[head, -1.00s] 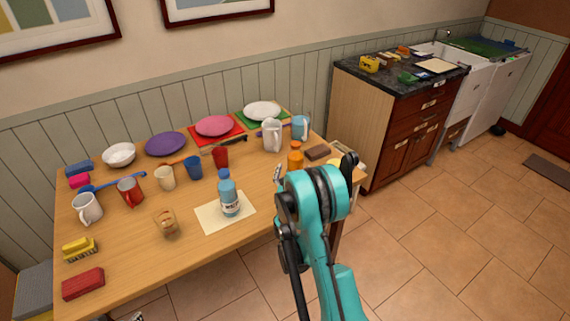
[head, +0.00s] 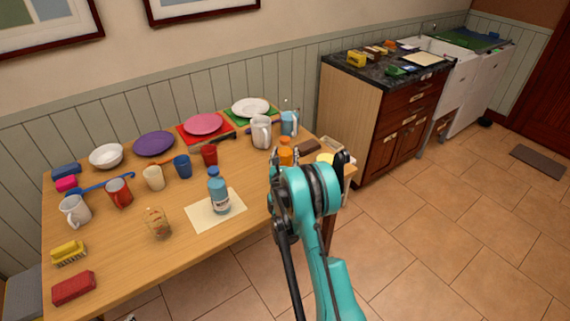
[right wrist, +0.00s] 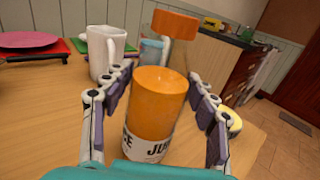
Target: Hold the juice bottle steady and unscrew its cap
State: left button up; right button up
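The juice bottle is orange with a white label and an orange cap (right wrist: 173,24). It stands upright near the right end of the wooden table, and its orange body (right wrist: 160,95) fills the middle of the right wrist view. It also shows in the head view (head: 286,152), partly hidden low down by my right arm. My right gripper (right wrist: 165,88) is open, with one finger on each side of the bottle's body, below the cap. A gap shows on the right side; contact on the left is unclear. My left gripper is not in view.
A white pitcher (head: 261,132) and a blue mug (head: 289,123) stand just behind the bottle. A yellow item (right wrist: 231,122) lies close to the right finger. A blue bottle (head: 217,190) stands on a pale mat (head: 231,208). Several mugs and plates crowd the table's left and back.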

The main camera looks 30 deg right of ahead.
aim_at(288, 144)
jog(key=c, duration=0.9)
jog(key=shift+r+p, duration=0.35)
jog(key=shift+r, duration=0.25)
jog(key=r, duration=0.1)
jog(key=r+p, duration=0.1)
jog(key=d+r+p, duration=0.1)
jog(key=r, duration=0.1)
jog(key=shift+s, duration=0.35)
jog(key=s+d+r+p, duration=0.3)
jog(key=s+d+r, duration=0.2)
jog(key=s+d, duration=0.2)
jog(key=shift+d+r, duration=0.35)
jog(key=shift+r, duration=0.05)
